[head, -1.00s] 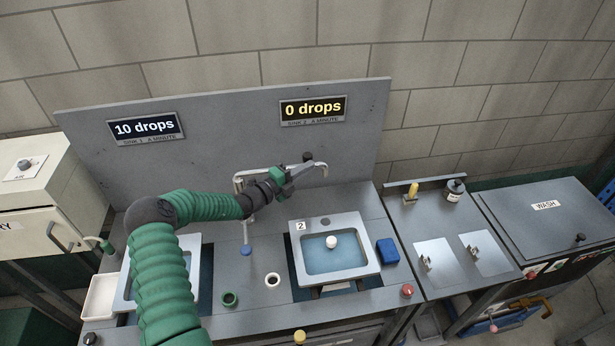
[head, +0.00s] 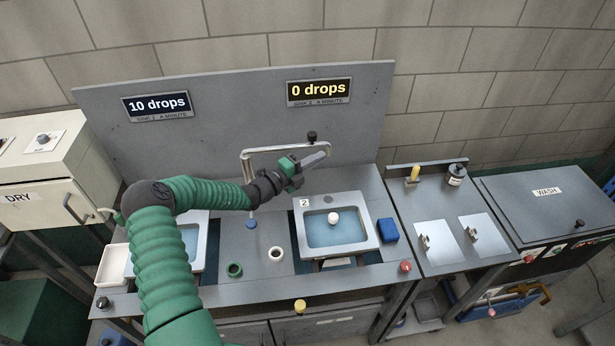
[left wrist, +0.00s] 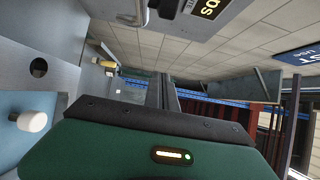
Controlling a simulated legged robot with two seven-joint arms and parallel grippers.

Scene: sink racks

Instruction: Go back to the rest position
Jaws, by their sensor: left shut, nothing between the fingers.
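My left arm comes in from the lower left in the head view and reaches across the counter between the two sinks. My left gripper (head: 312,160) is shut with nothing in it, beside the grey tap (head: 262,152) and above the back edge of sink 2 (head: 374,238). The gripper's dark shut fingers (left wrist: 162,92) also show in the left wrist view. A white plug (head: 333,217) is in sink 2. My right gripper is not in view.
The back panel carries signs reading 10 drops (head: 157,106) and 0 drops (head: 320,91). A blue block (head: 388,230) lies right of sink 2. The WASH cabinet (head: 540,215) stands at the right, the DRY box (head: 40,190) at the left. A white tray (head: 113,265) sits front left.

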